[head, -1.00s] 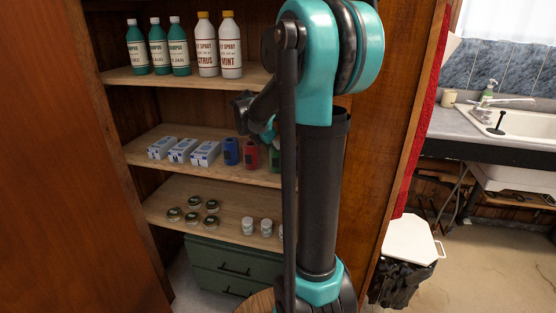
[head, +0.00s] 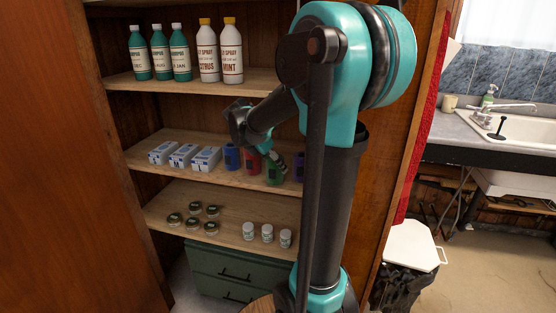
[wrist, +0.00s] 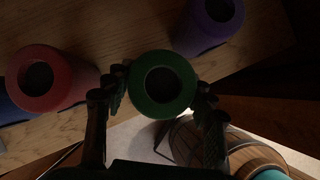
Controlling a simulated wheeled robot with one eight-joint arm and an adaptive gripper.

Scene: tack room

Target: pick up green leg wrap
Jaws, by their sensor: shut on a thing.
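The green leg wrap (head: 274,174) is a dark green roll on the middle shelf, at the right of the row. In the wrist view it stands end-on (wrist: 163,84), with its round hollow core facing the camera. My gripper (wrist: 162,92) has a finger on each side of the green wrap and is shut on it. In the head view my arm reaches in from the right, and my gripper is small and partly hidden near the wrap. I cannot tell whether the wrap's base still touches the shelf.
A red wrap (wrist: 38,78) stands left of the green one, with a blue wrap (head: 232,157) beyond. A purple wrap (wrist: 208,24) stands to the right. White boxes (head: 184,155) fill the shelf's left. Bottles (head: 207,50) stand above; jars and white tubs (head: 267,233) below.

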